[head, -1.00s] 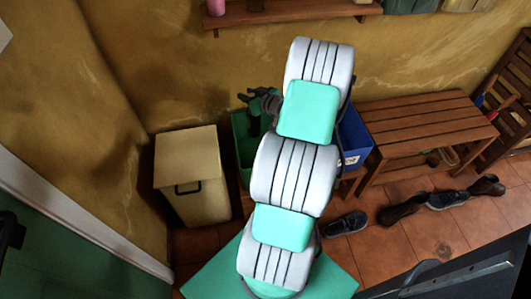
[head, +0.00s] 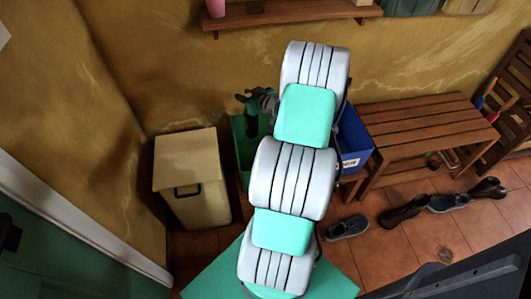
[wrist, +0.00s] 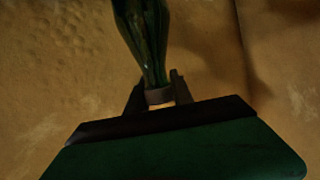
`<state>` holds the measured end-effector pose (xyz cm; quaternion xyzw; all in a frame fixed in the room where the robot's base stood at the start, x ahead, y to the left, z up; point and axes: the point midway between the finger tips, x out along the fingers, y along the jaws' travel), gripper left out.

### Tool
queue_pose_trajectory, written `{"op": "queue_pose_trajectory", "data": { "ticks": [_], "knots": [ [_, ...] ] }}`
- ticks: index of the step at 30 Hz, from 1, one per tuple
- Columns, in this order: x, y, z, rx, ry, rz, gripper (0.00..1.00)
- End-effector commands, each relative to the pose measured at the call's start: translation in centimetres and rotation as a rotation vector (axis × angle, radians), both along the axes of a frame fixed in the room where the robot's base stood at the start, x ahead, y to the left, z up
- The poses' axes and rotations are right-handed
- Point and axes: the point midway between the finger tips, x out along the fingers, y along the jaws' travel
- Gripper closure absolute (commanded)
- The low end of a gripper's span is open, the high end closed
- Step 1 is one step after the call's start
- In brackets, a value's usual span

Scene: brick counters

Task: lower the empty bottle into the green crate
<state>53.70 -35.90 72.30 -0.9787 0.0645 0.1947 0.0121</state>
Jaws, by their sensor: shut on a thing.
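The green crate (head: 241,152) stands against the wall, just left of my arm in the head view, and my arm hides part of it. My gripper (head: 247,98) is above the crate. A dark green glass bottle (wrist: 145,35) shows in the wrist view, with its narrow end between the two fingers of my gripper (wrist: 158,93). The fingers are shut on it. In the head view the bottle (head: 252,122) is a small dark shape hanging below the fingers, over or within the crate opening. I cannot tell how deep it is.
A lidded beige bin (head: 190,175) stands close to the crate's left. A blue crate (head: 355,140) stands right of my arm, beside a wooden bench (head: 425,125). Several shoes (head: 400,215) lie on the tiles. A wall shelf (head: 290,12) is above.

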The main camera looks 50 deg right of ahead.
Motion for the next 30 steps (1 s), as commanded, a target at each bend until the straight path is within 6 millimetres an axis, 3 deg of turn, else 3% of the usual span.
{"op": "queue_pose_trajectory", "data": {
  "ticks": [5,30],
  "knots": [
    [0.0,0.0,-0.1,-0.001,-0.002,0.000,1.00],
    [0.0,-0.1,-5.0,-0.002,-0.002,-0.001,1.00]
  ]
}}
